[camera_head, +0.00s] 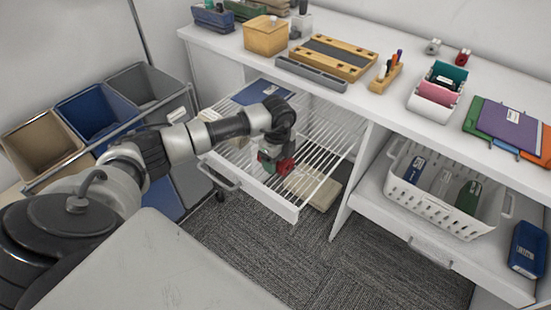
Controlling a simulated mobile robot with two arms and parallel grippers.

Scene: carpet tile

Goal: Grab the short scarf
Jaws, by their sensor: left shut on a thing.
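My left gripper (272,160) reaches over the pulled-out white wire drawer (328,140), pointing down. It is shut on a small red thing (286,166), with a bit of dark green beside it. The red thing is partly hidden by the gripper, and I cannot tell for certain that it is the short scarf. Rolled cloth-like items, one teal (447,75) and one pink (438,94), sit in a white bin on the counter. My right gripper is not in view.
A blue folded item (262,91) lies at the drawer's back left. A white basket (447,200) stands on the lower right shelf beside a blue box (527,249). Beige, blue and grey bins (146,84) stand at left. A wooden organizer (333,57) is on the counter.

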